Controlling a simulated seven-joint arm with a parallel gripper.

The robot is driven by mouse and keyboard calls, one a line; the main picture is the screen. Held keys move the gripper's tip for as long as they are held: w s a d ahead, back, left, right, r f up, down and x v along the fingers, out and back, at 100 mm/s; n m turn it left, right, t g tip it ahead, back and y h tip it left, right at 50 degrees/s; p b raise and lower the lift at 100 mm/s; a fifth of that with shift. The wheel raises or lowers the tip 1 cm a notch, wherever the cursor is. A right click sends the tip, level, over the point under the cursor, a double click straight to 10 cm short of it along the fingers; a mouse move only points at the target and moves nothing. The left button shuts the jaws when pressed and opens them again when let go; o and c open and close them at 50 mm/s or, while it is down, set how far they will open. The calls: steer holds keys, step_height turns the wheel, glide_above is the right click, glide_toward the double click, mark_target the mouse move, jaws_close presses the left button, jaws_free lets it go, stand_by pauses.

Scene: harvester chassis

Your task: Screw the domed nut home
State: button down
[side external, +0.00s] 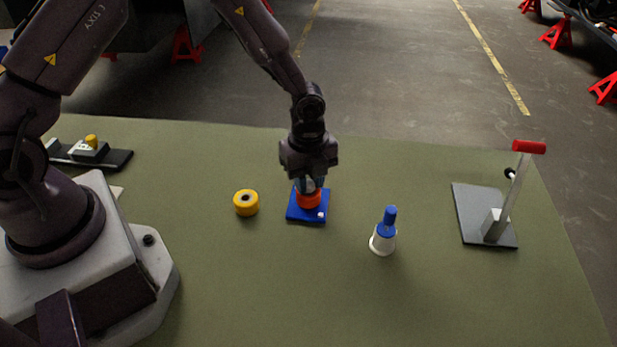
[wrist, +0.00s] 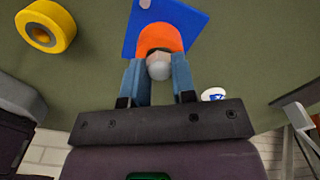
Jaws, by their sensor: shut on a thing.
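The domed nut (wrist: 159,67) is grey and rounded on top. It sits between the two blue fingertips of my gripper (wrist: 158,80), which is shut on it. An orange round piece (side external: 309,199) is right below the nut, on a blue square plate (side external: 308,214). The orange piece (wrist: 160,38) and the plate (wrist: 189,18) also show in the wrist view. In the side view my gripper (side external: 309,184) points down over the plate and mostly covers the nut. The thread under the nut is hidden, so I cannot tell how far down it sits.
A yellow ring (side external: 246,203) lies left of the plate. A white cone-shaped piece with a blue top (side external: 383,240) stands to the right. A red-handled lever on a grey base (side external: 484,214) is at the far right. A dark fixture (side external: 88,154) lies back left. The front mat is clear.

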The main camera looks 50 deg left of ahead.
steer(key=m, duration=0.3)
steer(key=shift+m, duration=1.1)
steer(key=shift+m, duration=1.1)
steer(key=m, duration=0.3)
steer(key=m, duration=0.3)
steer(key=shift+m, duration=1.1)
